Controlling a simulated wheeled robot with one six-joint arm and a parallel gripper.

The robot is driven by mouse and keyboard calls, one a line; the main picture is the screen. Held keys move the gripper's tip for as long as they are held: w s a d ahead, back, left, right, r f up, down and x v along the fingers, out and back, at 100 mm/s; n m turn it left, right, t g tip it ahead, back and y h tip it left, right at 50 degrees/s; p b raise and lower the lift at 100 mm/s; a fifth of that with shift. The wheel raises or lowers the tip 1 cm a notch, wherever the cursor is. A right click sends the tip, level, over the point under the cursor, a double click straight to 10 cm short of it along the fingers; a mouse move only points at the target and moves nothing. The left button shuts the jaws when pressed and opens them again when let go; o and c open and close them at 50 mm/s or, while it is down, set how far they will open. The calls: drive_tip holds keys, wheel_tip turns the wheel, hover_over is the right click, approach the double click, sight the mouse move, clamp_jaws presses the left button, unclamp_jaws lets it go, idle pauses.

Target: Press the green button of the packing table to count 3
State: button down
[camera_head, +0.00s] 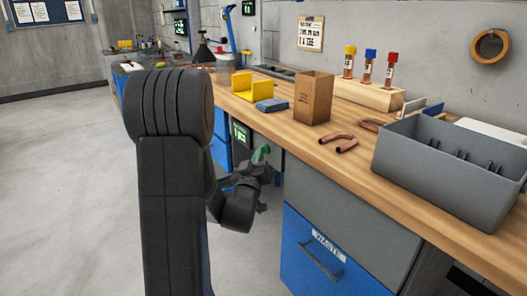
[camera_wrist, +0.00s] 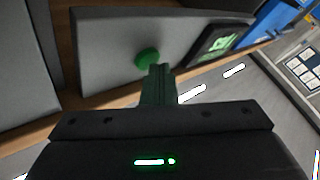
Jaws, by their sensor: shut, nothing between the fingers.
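The green button (camera_wrist: 148,57) is a round knob on a grey panel (camera_wrist: 105,35) of the packing table, in the upper middle of the wrist view. In the head view green (camera_head: 261,154) shows below the table's front edge, beside my gripper (camera_head: 266,172). In the wrist view my gripper (camera_wrist: 160,72) is shut and empty, its fingertips just below and right of the button. I cannot tell whether they touch it. A dark display (camera_wrist: 218,42) with green characters is right of the button; it also shows in the head view (camera_head: 241,133), its count unreadable.
The wooden tabletop (camera_head: 285,130) bears a cardboard box (camera_head: 313,98), bent copper tubes (camera_head: 338,142) and a grey bin (camera_head: 450,170). A blue waste drawer (camera_head: 325,255) is below. Open floor (camera_head: 70,190) lies to the left.

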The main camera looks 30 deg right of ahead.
drive_tip(key=shift+s+a+b, duration=0.1)
drive_tip(key=shift+a+b, duration=0.35)
drive_tip(key=shift+a, duration=0.4)
drive_tip(key=shift+a, duration=0.1)
drive_tip(key=a, duration=0.2)
drive_tip(key=a+b, duration=0.1)
drive_tip(key=a, duration=0.2)
drive_tip(key=shift+s, duration=0.2)
drive_tip(key=shift+w+f, duration=0.1)
idle(2.2)
